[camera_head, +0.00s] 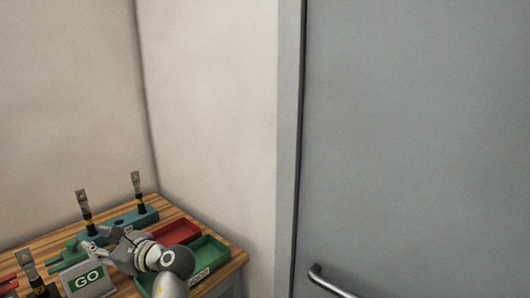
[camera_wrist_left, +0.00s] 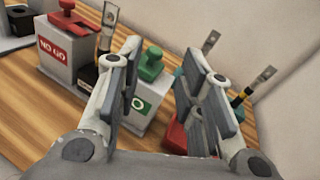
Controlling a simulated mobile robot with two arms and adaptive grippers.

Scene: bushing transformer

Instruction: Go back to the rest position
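My left gripper (camera_head: 106,238) is over the wooden table in the head view, beside the grey GO block (camera_head: 88,281). In the left wrist view its two fingers (camera_wrist_left: 155,78) stand apart with no object held between them. The GO block (camera_wrist_left: 148,102) with its green top shows behind and between the fingers, partly hidden. My right gripper is in neither view.
The wooden table (camera_head: 40,240) holds upright bushings (camera_head: 83,207) on a teal stand (camera_head: 118,224), a red bin (camera_head: 180,232) and a green bin (camera_head: 215,252). A NO GO block (camera_wrist_left: 56,48) shows in the wrist view. A grey door (camera_head: 420,130) with a handle (camera_head: 330,284) is right.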

